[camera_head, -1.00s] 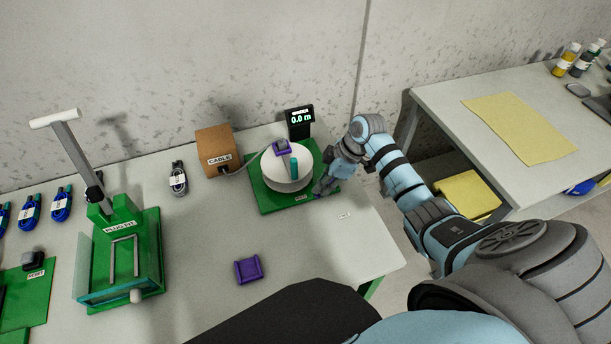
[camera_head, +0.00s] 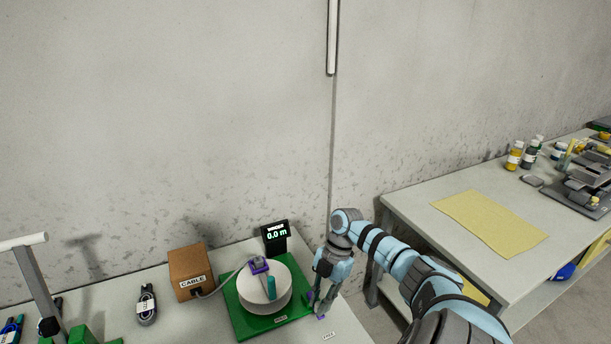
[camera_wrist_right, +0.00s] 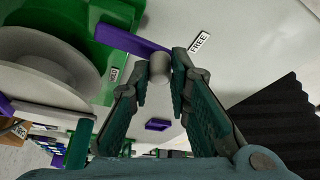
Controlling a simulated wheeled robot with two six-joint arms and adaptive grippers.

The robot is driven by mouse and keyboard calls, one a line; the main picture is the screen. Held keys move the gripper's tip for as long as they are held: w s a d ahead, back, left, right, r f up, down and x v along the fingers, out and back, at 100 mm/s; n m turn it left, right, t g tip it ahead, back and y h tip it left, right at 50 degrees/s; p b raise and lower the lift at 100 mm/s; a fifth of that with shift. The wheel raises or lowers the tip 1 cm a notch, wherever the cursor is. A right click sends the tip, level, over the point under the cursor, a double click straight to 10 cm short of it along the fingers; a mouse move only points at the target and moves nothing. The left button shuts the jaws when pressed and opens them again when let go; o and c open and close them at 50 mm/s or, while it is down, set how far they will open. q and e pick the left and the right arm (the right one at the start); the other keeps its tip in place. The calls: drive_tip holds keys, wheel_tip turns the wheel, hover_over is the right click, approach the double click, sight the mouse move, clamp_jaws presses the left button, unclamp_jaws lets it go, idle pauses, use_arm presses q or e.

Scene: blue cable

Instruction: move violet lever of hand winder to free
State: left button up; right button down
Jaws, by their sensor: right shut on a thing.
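The hand winder stands on a green base (camera_head: 240,322) with a white drum (camera_head: 252,300), a violet clamp (camera_head: 260,265) and a teal handle (camera_head: 271,288) on top. Its violet lever (camera_wrist_right: 130,38) shows in the wrist view, reaching from the green base toward the white FREE label (camera_wrist_right: 200,42). A grey knob (camera_wrist_right: 160,66) stands at the lever's end. My right gripper (camera_head: 318,308) is at the base's right side, its fingers (camera_wrist_right: 161,84) shut on the knob. In the head view the fingers mostly hide the lever. My left gripper is out of view.
The winder display (camera_head: 276,237) reads 0.0 m. A brown CABLE box (camera_head: 189,271) stands left of the winder, with a coiled cable (camera_head: 147,305) beyond it. A second table (camera_head: 420,210) with a yellow sheet (camera_head: 489,222) is to the right.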

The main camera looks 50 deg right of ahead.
drive_tip(key=shift+s+d+n, duration=0.1)
drive_tip(key=shift+d+n, duration=0.15)
drive_tip(key=shift+n, duration=0.15)
drive_tip(key=c, duration=1.5)
unclamp_jaws()
drive_tip(key=v, duration=1.2)
drive_tip(key=shift+w, duration=0.2)
